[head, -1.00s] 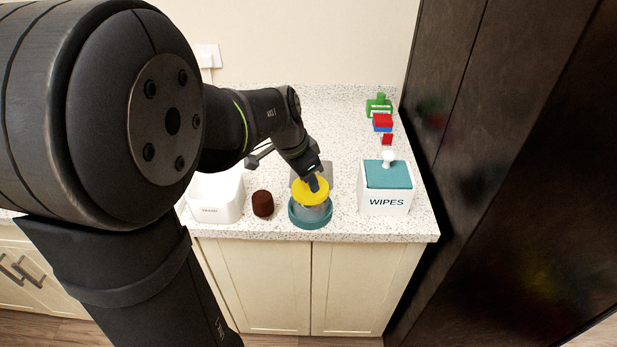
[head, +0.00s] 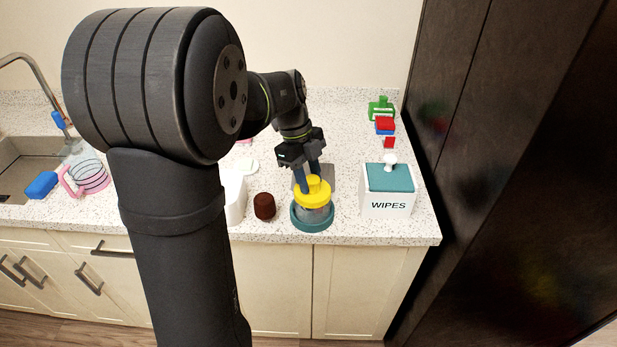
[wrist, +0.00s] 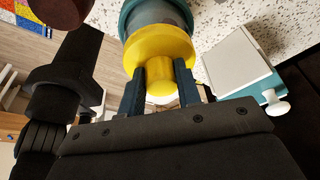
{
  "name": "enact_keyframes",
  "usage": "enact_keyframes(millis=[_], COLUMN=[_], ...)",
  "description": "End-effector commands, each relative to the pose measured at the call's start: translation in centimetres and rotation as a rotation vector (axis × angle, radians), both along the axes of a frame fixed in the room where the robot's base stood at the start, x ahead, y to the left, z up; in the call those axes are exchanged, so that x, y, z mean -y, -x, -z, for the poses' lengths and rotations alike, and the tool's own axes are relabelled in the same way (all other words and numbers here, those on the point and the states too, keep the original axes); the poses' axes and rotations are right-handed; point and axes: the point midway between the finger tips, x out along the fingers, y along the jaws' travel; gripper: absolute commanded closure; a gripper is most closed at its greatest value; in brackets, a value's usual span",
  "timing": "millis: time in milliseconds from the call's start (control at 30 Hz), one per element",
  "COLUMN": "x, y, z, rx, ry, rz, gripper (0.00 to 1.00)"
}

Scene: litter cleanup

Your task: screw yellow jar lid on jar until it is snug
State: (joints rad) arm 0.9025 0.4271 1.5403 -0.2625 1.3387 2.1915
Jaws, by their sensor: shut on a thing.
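The yellow jar lid (head: 322,196) sits on top of the grey jar (head: 317,214), which stands in a teal ring-shaped base (head: 312,225) near the counter's front edge. My gripper (head: 313,178) is above the lid and shut on its raised knob. In the wrist view, the two fingers of my gripper (wrist: 160,80) hold the knob of the yellow lid (wrist: 155,45) from both sides. The jar (wrist: 155,12) shows beyond it. Whether any thread gap is left between lid and jar cannot be told.
A wipes box (head: 387,205) stands right of the jar. A dark brown cylinder (head: 264,206) and a white bin (head: 235,197) stand left. Red, blue and green items (head: 382,112) lie at the back right. A sink (head: 28,165) is far left.

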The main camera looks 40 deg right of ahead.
Motion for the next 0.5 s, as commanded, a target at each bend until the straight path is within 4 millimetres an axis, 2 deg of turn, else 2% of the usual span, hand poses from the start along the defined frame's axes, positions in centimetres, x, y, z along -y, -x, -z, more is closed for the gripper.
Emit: enact_keyframes(millis=[200,467,500], x=[0.08,0.05,0.05], y=[0.24,0.23,0.22], z=[0.32,0.32,0.33], rx=[-0.006,-0.007,-0.007], ry=[-0.007,-0.006,-0.006], rz=[0.188,0.211,0.211], gripper=[1.00,1.00,0.61])
